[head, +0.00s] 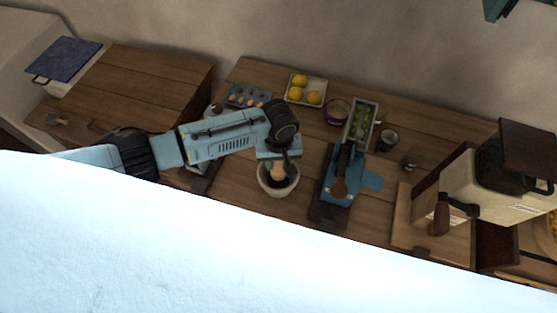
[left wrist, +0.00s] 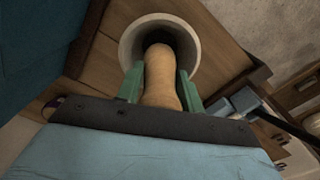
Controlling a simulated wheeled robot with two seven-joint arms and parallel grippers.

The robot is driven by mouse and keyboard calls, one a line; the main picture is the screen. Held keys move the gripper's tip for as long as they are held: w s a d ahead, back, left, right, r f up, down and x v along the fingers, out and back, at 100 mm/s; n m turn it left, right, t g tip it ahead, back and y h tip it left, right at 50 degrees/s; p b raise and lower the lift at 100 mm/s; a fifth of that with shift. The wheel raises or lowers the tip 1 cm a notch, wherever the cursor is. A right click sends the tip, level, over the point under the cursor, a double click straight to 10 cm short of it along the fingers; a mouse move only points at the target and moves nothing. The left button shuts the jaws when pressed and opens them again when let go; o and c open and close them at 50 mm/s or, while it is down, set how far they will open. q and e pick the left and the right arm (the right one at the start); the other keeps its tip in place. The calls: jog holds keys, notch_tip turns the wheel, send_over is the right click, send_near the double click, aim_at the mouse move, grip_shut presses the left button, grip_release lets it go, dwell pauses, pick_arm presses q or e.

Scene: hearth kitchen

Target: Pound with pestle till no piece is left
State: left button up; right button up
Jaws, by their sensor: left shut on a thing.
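A pale mortar (head: 264,182) stands on the wooden counter in the middle of the head view. My left gripper (head: 279,163) is over it, pointing down. It is shut on a light wooden pestle (head: 278,174), whose lower part is in the mortar bowl. In the left wrist view the pestle (left wrist: 160,75) sits between the green fingers and runs into the dark mouth of the mortar (left wrist: 131,41). The inside of the bowl is dark, and I cannot tell whether pieces lie in it. My right gripper is not in view.
Behind are a tray of yellow fruit (head: 290,94), an egg tray (head: 239,101), a green-filled tray (head: 351,134) and a cup (head: 388,140). A cream machine (head: 468,185) stands at right.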

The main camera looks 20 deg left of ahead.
pick_arm(q)
jog(key=shift+f, duration=0.1)
jog(key=shift+f+b, duration=1.35)
jog(key=shift+f, duration=0.85)
notch_tip(320, 180, up, 3)
jog(key=p, duration=0.3)
jog(key=shift+r, duration=0.85)
jog(key=shift+f, duration=0.1)
jog(key=shift+f+b, duration=1.35)
jog(key=shift+f, duration=0.85)
jog(key=shift+r, duration=0.15)
